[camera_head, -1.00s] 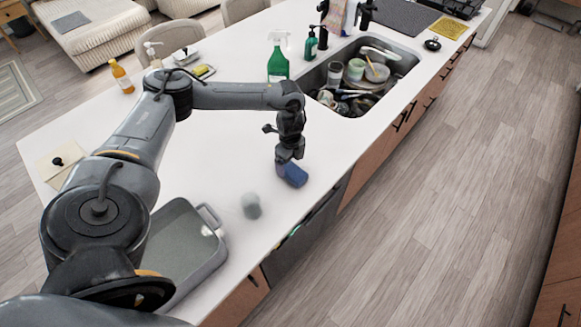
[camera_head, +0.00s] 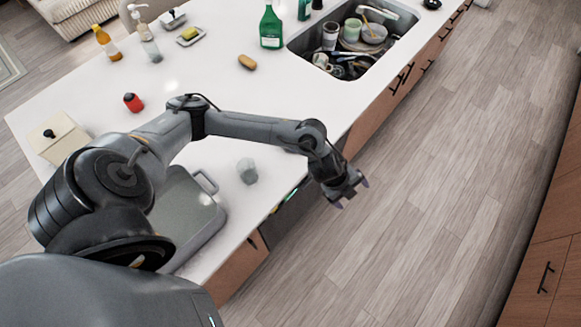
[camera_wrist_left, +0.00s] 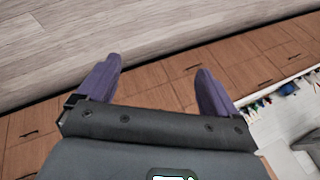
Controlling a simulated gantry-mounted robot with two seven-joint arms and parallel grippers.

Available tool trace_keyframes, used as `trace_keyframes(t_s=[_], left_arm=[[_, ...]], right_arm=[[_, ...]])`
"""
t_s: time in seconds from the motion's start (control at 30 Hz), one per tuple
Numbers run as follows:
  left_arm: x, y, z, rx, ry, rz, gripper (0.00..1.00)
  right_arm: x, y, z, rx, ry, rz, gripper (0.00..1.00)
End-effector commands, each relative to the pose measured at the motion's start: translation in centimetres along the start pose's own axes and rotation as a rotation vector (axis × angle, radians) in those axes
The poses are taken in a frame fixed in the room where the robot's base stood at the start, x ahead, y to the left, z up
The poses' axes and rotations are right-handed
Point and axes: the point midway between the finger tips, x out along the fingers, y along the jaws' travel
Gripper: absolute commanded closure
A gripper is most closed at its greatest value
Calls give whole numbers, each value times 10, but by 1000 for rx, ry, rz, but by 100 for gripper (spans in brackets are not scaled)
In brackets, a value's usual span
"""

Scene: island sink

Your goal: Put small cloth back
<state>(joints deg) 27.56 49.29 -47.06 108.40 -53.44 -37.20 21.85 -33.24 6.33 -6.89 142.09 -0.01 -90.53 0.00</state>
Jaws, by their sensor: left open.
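I cannot make out a small cloth in either view now. My left gripper (camera_head: 347,192) is open, its purple fingers past the front edge of the white counter (camera_head: 110,195), in front of the cabinet side. In the left wrist view, the two fingers (camera_wrist_left: 158,85) are spread wide with nothing between them. Wooden drawer fronts (camera_wrist_left: 150,80) and floor show behind them. My left arm hides part of the counter. My right gripper is not in view.
A grey tray (camera_head: 213,205) and a grey faceted object (camera_head: 247,171) lie near the front edge. The sink (camera_head: 305,42) holds several dishes. A green bottle (camera_head: 271,28), tan sponge-like piece (camera_head: 247,62), red item (camera_head: 132,102) and cream box (camera_head: 62,136) stand around. Mid-counter is clear.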

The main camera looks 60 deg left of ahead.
Motion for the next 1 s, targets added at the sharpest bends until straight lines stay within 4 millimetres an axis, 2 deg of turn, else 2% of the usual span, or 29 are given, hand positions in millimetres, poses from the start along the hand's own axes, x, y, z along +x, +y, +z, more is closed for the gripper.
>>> trace_keyframes(t_s=[0.03, 0.1, 0.2, 0.27, 0.37, 0.6, 0.7, 0.8, 1.0], left_arm=[[4, 12, -38, -41, 53, -41, 7], [-1, 17, -74, -128, 95, -111, 7], [-17, 24, -102, -305, 113, -187, 7], [-29, 29, -106, -433, 101, -215, 7], [-50, 44, -93, -660, 42, -229, 7], [-90, 109, -32, -1119, -168, -153, 7], [-102, 133, -15, -1235, -235, -115, 7], [-111, 149, -5, -1304, -277, -90, 7], [-116, 158, 0, -1342, -303, -74, 7]], right_arm=[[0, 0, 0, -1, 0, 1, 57], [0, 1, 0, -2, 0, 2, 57], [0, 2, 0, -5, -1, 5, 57], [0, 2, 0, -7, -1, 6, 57], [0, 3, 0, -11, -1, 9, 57], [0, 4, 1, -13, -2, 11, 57], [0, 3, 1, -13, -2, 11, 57], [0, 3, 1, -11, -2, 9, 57], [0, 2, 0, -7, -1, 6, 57]])
